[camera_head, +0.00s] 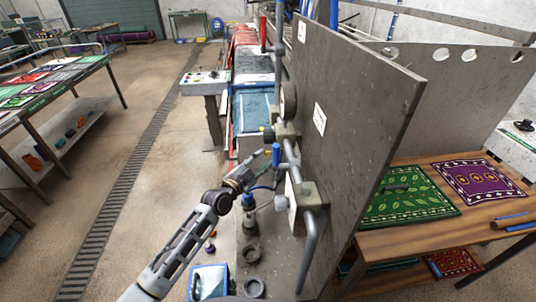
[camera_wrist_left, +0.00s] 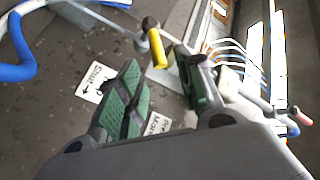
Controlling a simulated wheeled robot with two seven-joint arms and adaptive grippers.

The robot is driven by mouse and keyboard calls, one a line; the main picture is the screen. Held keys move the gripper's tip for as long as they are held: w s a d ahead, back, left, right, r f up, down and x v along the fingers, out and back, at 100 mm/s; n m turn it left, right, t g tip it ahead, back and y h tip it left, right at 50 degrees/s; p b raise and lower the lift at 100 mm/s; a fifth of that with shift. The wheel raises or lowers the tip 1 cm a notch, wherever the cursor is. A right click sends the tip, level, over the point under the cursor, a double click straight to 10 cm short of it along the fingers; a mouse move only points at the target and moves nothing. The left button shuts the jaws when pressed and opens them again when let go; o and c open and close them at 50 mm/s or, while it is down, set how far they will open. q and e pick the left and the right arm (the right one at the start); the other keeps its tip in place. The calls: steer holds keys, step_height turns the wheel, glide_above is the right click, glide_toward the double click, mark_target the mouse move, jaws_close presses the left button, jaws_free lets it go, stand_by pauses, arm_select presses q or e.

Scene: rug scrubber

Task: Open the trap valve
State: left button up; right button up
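A grey panel (camera_head: 355,90) carries pipes and several valve levers; I cannot tell for sure which is the trap valve. A yellow-gripped lever (camera_wrist_left: 157,48) shows in the left wrist view. My left gripper (camera_head: 264,154) is beside the pipes, near a blue-handled lever (camera_head: 276,154). In the left wrist view my gripper (camera_wrist_left: 160,68) is open, its green-padded fingers apart. The yellow grip appears between and just beyond the fingertips; contact cannot be told. A white "Shut" label with an arrow (camera_wrist_left: 94,82) is left of the fingers. My right gripper is not in view.
A red-handled lever (camera_head: 263,33) stands higher along the pipes. A blue hose (camera_wrist_left: 15,52) curves at the left of the wrist view. A wooden table (camera_head: 385,242) with rugs is right of the panel. Open floor (camera_head: 165,120) lies left.

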mark_target(267, 153)
arm_select(q)
steer(key=shift+x, duration=2.15)
steer(key=shift+w+d, duration=0.15)
steer(key=shift+w, duration=0.2)
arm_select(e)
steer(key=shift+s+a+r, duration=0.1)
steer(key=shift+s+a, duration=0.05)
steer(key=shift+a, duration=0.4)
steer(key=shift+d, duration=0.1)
